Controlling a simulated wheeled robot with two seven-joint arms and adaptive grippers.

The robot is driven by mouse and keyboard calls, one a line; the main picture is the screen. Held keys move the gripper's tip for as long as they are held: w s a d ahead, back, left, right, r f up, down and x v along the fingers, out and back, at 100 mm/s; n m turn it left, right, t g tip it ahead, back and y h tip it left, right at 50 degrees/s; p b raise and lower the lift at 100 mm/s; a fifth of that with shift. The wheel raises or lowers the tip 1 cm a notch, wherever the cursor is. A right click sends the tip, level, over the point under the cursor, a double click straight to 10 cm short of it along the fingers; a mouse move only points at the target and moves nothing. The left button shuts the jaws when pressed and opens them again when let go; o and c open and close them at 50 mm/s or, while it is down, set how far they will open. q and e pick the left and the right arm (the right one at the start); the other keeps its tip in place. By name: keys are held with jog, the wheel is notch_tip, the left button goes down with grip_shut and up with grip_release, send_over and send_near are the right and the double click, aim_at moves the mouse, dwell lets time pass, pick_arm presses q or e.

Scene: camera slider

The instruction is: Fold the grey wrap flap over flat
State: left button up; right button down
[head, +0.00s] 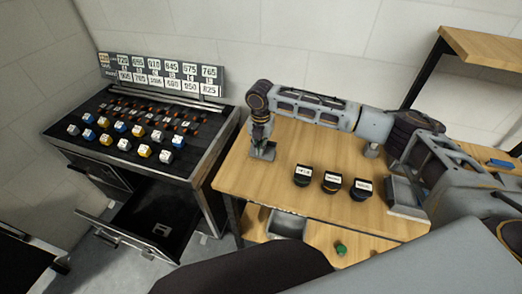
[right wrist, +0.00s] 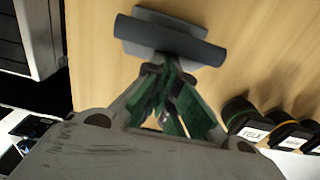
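The grey wrap (right wrist: 140,43) lies on the wooden bench top in the right wrist view. Its darker flap (right wrist: 172,38) runs across it like a curved bar and hides part of the flat piece under it. In the head view a small part of the wrap (head: 268,152) shows under my right gripper (head: 261,142). In the right wrist view my right gripper (right wrist: 167,68) points at the flap's near edge. Its green-padded fingers come together at the tips, and I see nothing between them. I cannot tell whether the tips touch the flap. My left gripper is out of view.
Several dark labelled knobs (head: 331,182) stand on the bench (head: 284,148) right of the wrap. A cabinet (head: 130,135) with coloured blocks and an open drawer (head: 150,220) stands left. A green object (head: 341,248) sits below the bench front. Bench between wrap and knobs is clear.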

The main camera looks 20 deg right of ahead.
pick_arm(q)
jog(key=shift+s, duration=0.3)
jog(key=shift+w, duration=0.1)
pick_arm(e)
jog(key=shift+w+d+f, duration=0.25)
jog(key=shift+w+d, duration=0.25)
jog(key=shift+w, duration=0.2)
jog(key=shift+w+d+f+p, duration=0.25)
jog(key=shift+w+d+p, duration=0.15)
jog(key=shift+w, duration=0.25)
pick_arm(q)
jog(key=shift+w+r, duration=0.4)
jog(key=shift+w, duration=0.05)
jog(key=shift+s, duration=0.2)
